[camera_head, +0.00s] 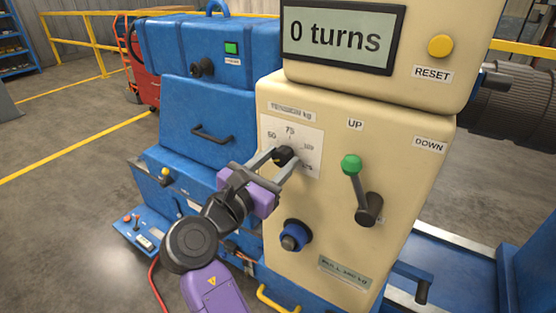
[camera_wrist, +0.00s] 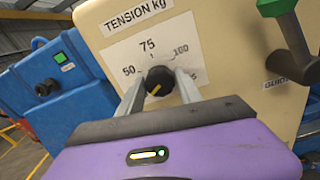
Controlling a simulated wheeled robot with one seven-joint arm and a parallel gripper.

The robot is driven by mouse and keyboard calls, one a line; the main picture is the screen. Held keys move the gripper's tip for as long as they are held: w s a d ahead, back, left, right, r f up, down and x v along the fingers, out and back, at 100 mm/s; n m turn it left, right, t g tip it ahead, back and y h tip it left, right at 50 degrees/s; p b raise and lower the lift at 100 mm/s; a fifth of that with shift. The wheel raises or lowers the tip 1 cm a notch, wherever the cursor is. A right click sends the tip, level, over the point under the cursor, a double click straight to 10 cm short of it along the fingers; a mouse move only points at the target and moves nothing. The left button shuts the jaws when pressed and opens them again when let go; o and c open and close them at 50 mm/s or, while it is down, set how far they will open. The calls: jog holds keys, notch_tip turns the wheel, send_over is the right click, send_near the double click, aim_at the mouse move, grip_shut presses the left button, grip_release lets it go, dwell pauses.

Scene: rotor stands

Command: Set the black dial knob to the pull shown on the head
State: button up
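The black dial knob (camera_head: 283,156) sits on a white scale plate marked TENSION kg on the beige head (camera_head: 280,215). The wrist view shows the knob (camera_wrist: 160,77) with a short orange mark slanting toward its lower left. The scale reads 50, 75 and 100, with a further number partly hidden by a finger. My gripper (camera_head: 279,163) has its two grey fingers on either side of the knob, seemingly with small gaps; contact is hard to judge. A plate (camera_head: 344,271) low on the head begins with PULL; its number is too small to read surely.
A display (camera_head: 340,38) reads "0 turns", beside a yellow RESET button (camera_head: 440,46). A blue knob (camera_head: 294,236) sits below. Blue cabinets (camera_head: 208,120) stand at left.

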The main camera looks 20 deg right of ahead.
grip_shut()
